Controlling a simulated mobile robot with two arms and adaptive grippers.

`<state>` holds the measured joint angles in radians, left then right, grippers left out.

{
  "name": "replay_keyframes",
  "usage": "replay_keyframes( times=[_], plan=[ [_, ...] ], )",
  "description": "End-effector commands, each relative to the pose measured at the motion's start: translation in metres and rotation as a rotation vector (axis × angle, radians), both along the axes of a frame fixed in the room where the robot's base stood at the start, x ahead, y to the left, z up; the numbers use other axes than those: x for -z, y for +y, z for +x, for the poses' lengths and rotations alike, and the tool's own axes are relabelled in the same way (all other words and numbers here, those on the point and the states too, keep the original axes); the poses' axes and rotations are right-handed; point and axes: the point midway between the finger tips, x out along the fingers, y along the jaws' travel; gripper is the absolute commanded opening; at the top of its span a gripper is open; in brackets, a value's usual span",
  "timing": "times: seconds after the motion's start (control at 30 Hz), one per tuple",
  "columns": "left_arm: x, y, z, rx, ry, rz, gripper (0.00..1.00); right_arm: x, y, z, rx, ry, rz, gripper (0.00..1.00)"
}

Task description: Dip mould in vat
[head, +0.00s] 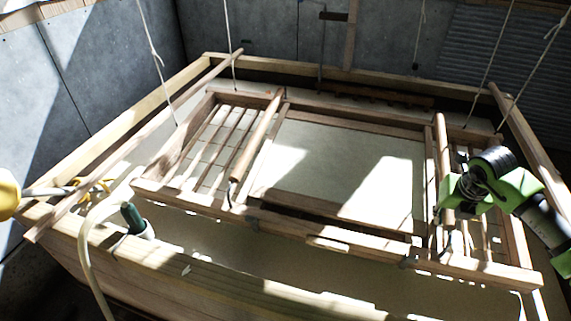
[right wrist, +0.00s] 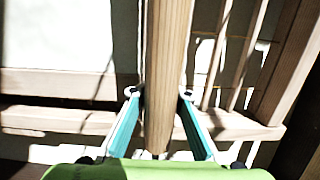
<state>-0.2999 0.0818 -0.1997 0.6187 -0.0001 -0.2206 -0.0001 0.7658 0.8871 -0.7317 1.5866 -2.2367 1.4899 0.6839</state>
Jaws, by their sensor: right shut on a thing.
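The mould (head: 340,242) is a wooden frame with a pale screen in its middle and round handle bars at left and right. It hangs on cords over the vat (head: 215,282), a large wooden-walled tub with pale liquid. I cannot tell whether its underside touches the liquid. My right gripper (head: 450,192) is at the mould's right handle bar (head: 441,150). In the right wrist view, the teal fingers of my right gripper (right wrist: 158,95) are shut around that round bar (right wrist: 166,50), one on each side. The left handle bar (head: 258,135) has no gripper on it. My left gripper is out of view.
Cords (head: 150,45) run upward from around the mould. Long wooden rails (head: 130,150) border the vat's sides. A pale hose (head: 85,255), a yellow round object (head: 9,194) and a green-topped object (head: 133,217) sit at the left. Grey walls (head: 100,60) stand behind.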

Motion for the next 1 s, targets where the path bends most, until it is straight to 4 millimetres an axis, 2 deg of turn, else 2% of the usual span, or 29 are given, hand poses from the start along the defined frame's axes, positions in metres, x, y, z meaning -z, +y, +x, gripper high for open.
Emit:
replay_keyframes(
  times=[0.03,0.7,0.83,1.0],
  plan=[
    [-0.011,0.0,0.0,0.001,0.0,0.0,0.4,-0.013,0.0,0.0,-0.001,0.004,0.0,0.0],
    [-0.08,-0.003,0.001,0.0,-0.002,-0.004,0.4,-0.108,0.0,0.001,0.0,0.065,0.017,0.0],
    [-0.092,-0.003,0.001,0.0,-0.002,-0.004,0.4,-0.124,0.001,0.001,-0.001,0.077,0.02,0.0],
    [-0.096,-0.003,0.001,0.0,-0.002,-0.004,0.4,-0.13,0.0,0.001,0.0,0.083,0.021,0.0]
  ],
)
